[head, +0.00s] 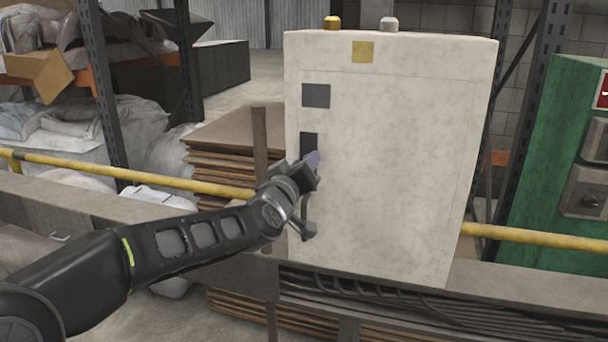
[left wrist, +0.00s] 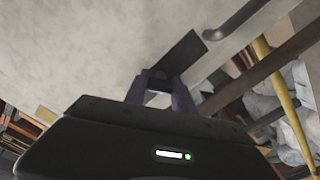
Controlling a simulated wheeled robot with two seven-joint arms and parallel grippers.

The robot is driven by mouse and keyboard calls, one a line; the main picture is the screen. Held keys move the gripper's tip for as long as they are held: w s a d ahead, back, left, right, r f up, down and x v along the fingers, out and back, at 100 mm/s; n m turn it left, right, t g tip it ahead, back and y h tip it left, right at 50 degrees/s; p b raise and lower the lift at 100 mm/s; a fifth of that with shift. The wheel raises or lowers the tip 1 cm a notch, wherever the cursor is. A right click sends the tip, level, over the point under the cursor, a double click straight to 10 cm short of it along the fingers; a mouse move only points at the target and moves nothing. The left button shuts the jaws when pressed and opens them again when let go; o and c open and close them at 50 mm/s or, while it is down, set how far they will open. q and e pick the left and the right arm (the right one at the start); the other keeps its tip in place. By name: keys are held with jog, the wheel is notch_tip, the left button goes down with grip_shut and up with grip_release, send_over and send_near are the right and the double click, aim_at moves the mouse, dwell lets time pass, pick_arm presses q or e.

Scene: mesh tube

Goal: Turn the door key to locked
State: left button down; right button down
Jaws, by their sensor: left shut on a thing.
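A pale cabinet (head: 400,170) stands in front of me with its door facing me. A dark lock plate (head: 309,141) is on the left part of the door; it also shows in the left wrist view (left wrist: 184,50). My left gripper (head: 313,160) is at the lower part of this plate. I cannot tell the key's angle. My right gripper is not in view.
A dark door handle (head: 307,217) sits just below my left gripper; it also shows in the left wrist view (left wrist: 237,20). A yellow rail (head: 150,177) runs behind the cabinet. A green cabinet (head: 560,160) stands at the right. Stacked boards (head: 225,150) lie behind at the left.

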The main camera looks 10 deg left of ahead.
pick_arm(q)
jog(key=n+b, duration=0.2)
jog(key=n, duration=0.1)
jog(key=shift+f+n, duration=0.15)
jog(key=shift+n, duration=0.25)
jog(key=n+b, duration=0.2)
jog(key=n, duration=0.1)
jog(key=shift+n, duration=0.3)
jog(key=n+b, duration=0.1)
jog(key=n, duration=0.3)
jog(key=shift+b, duration=0.4)
jog(key=c, duration=1)
grip_release()
jog(key=shift+c, duration=0.2)
